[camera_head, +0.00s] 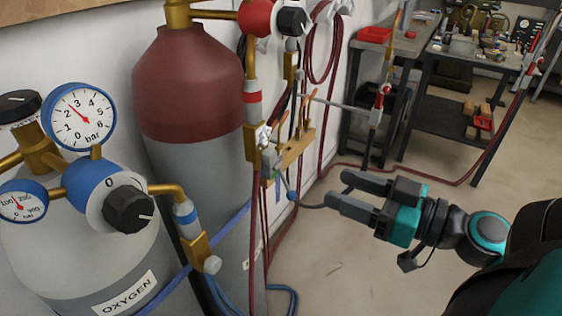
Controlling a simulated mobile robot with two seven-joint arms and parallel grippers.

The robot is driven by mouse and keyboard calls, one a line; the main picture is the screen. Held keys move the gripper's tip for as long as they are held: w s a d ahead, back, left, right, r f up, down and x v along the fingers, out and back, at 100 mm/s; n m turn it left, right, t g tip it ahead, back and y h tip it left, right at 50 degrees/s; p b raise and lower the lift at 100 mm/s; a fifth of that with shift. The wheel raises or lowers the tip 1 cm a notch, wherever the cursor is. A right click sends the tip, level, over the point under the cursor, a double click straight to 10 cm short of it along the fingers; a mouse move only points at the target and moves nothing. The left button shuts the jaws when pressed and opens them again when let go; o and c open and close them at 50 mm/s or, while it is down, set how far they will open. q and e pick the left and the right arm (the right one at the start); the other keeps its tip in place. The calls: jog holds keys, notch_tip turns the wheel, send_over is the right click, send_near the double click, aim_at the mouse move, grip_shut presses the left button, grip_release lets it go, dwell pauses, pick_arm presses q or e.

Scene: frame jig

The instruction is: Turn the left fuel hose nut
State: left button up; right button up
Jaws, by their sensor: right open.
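My right gripper (340,190) reaches in from the lower right, its two dark fingers apart and empty, pointing left. It is in front of the hoses and to the right of the brass bracket (293,150) with its small copper-coloured tips. A brass fitting with a grey and red-banded sleeve (252,97) stands to the left of that bracket, below the red regulator (258,17). Red hoses (335,50) hang behind it. I cannot tell for sure which fitting is the left fuel hose nut. The fingers touch none of the fittings. My left gripper is not in view.
A maroon-topped cylinder (188,85) and a grey oxygen cylinder (75,262) with gauges (78,116) fill the left. Dark workbenches (455,125) stand at the back right. A red hose (440,180) crosses the open floor. A blue hose (290,290) lies at the bottom.

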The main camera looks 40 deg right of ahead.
aim_at(273, 156)
jog(key=p+x, duration=0.2)
jog(key=x, duration=0.1)
jog(key=r+p+x, duration=0.1)
jog(key=p+x, duration=0.1)
jog(key=x, duration=0.2)
jog(key=r+p+x, duration=0.1)
jog(key=x, duration=0.3)
jog(key=shift+a+p, duration=0.1)
jog(key=shift+p, duration=0.3)
jog(key=shift+x, duration=0.75)
jog(key=shift+f, duration=0.15)
jog(key=shift+c, duration=0.4)
grip_shut()
